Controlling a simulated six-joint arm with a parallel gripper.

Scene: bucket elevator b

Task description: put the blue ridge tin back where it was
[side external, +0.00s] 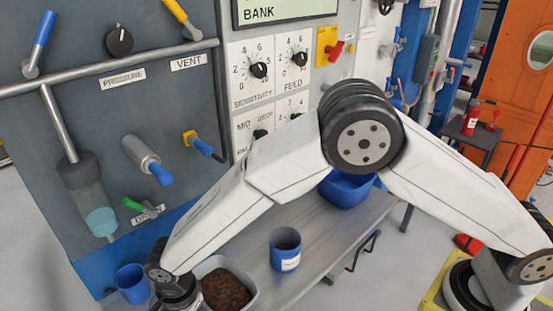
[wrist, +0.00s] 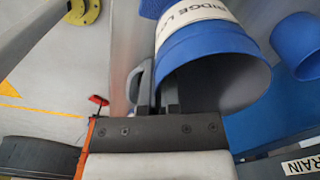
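The blue ridge tin (wrist: 205,55) fills the upper middle of the wrist view. It is tilted with its open mouth toward the camera, and its white band shows the letters "RIDGE LO". My gripper (wrist: 160,95) is at the left part of its rim. The two dark fingers are close together and appear shut on the tin's wall. In the side view my gripper (side external: 176,290) is at the lower left, and its fingertips are out of sight. I cannot make out the held tin for certain there.
A labelled blue tin (side external: 285,250) stands on the grey bench (side external: 335,225). A tray (side external: 252,291) of brown material is right of my gripper, and a blue cup (side external: 131,284) is left. A blue bin (side external: 346,190) stands behind my arm. Panel valves and handles are close to the arm.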

